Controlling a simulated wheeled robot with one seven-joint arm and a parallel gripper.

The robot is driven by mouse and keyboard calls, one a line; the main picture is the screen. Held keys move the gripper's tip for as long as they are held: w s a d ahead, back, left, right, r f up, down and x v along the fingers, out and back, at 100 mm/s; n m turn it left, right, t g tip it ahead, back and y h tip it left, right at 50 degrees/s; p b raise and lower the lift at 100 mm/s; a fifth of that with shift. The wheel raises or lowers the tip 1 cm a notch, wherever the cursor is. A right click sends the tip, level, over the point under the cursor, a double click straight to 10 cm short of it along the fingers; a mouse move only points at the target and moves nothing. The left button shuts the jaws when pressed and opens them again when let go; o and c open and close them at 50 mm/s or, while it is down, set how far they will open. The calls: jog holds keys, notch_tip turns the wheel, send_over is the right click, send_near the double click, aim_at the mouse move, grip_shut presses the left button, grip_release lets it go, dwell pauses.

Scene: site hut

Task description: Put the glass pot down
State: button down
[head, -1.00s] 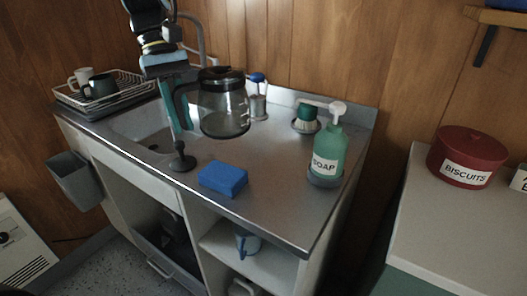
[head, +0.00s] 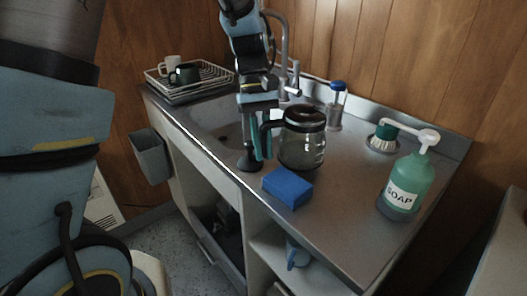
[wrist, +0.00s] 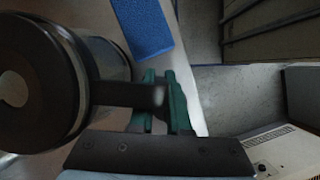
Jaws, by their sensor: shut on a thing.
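The glass pot (head: 300,152), a clear carafe with a black lid and handle, is upright over the steel counter, behind the blue sponge. Its base looks at or very near the counter top; I cannot tell whether it touches. My gripper (head: 262,146) is at the pot's left, with its teal fingers pointing down and shut on the black handle. In the wrist view the lid of the glass pot (wrist: 38,82) fills the left side, and its handle runs to my gripper (wrist: 163,100). The pot looks empty.
The blue sponge (head: 288,187) lies close in front of the pot. A black plunger (head: 249,160) stands by the sink (head: 216,118), near my fingers. A soap bottle (head: 407,184), a green-topped brush (head: 384,136) and a blue-topped dispenser (head: 336,106) stand around. Counter right of the pot is clear.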

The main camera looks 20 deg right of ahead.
jog(key=shift+f, duration=0.85)
jog(key=c, duration=0.9)
grip_release()
jog(key=shift+f, duration=0.15)
jog(key=b+v, duration=0.1)
jog(key=v, duration=1.1)
jog(key=shift+b, duration=0.3)
jog(key=a+f+t, duration=0.2)
jog(key=a+f, duration=0.1)
jog(key=a, duration=0.6)
jog(key=w+a+f+t, duration=0.1)
jog(key=a+f, duration=0.3)
jog(key=a, duration=0.6)
jog(key=a+f+t, duration=0.3)
jog(key=a, duration=0.7)
jog(key=shift+w+a+f+h, duration=0.2)
jog(key=shift+w+h, duration=0.05)
jog(key=shift+h, duration=0.15)
